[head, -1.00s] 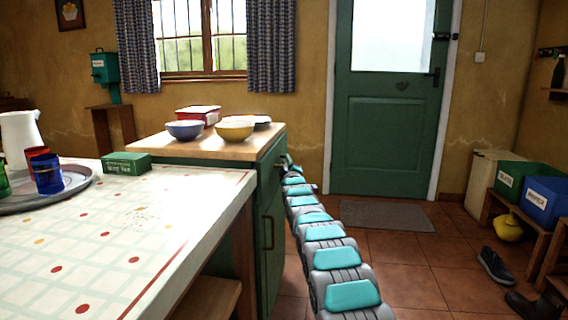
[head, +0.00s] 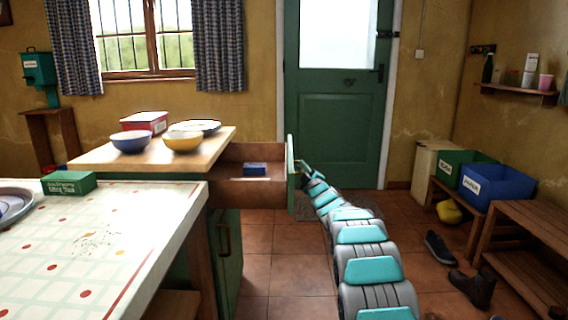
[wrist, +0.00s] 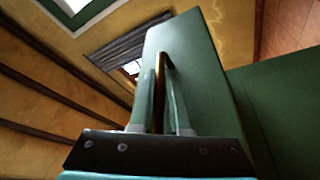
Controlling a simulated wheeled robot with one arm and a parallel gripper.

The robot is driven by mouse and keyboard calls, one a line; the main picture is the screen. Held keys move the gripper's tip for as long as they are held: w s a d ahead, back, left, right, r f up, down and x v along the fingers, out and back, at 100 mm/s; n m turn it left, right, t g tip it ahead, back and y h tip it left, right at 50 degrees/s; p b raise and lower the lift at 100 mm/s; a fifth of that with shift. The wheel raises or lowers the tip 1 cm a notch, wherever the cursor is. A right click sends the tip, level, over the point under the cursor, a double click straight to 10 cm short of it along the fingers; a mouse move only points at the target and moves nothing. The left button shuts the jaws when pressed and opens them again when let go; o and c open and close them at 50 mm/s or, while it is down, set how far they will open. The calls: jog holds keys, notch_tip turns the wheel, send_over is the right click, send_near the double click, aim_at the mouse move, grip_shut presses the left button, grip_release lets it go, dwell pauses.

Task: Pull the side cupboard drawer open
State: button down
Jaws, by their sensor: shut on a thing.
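The side cupboard (head: 226,262) is green with a wooden top, behind the patterned table. Its drawer (head: 230,190) stands far out to the right, its wooden inside showing. A small blue box (head: 255,169) lies in it. The green drawer front (head: 291,178) is seen nearly edge-on. My gripper (head: 303,167) is at the outer side of that front. In the wrist view, the fingers of my gripper (wrist: 160,90) are closed around a thin brownish handle (wrist: 158,98) beside the green drawer front (wrist: 205,75). Most of the handle is hidden by the fingers.
Bowls, including a yellow bowl (head: 183,142), and a red box (head: 144,122) stand on the cupboard top. A lower cupboard door (head: 226,240) is shut. Shoes (head: 438,248) and a wooden bench (head: 530,225) are at the right. Tiled floor before the cupboard is clear.

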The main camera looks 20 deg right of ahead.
jog(key=shift+s+d+p, duration=0.25)
jog(key=shift+s+d, duration=0.05)
jog(key=shift+d, duration=0.65)
jog(key=shift+s+d+p, duration=0.2)
jog(key=shift+s+d, duration=0.1)
jog(key=shift+d, duration=0.65)
jog(key=c, duration=0.9)
grip_release()
jog(key=shift+s, duration=0.1)
jog(key=v, duration=0.7)
jog(key=shift+s+f+b, duration=0.15)
jog(key=shift+s+b, duration=0.15)
jog(key=shift+b, duration=0.1)
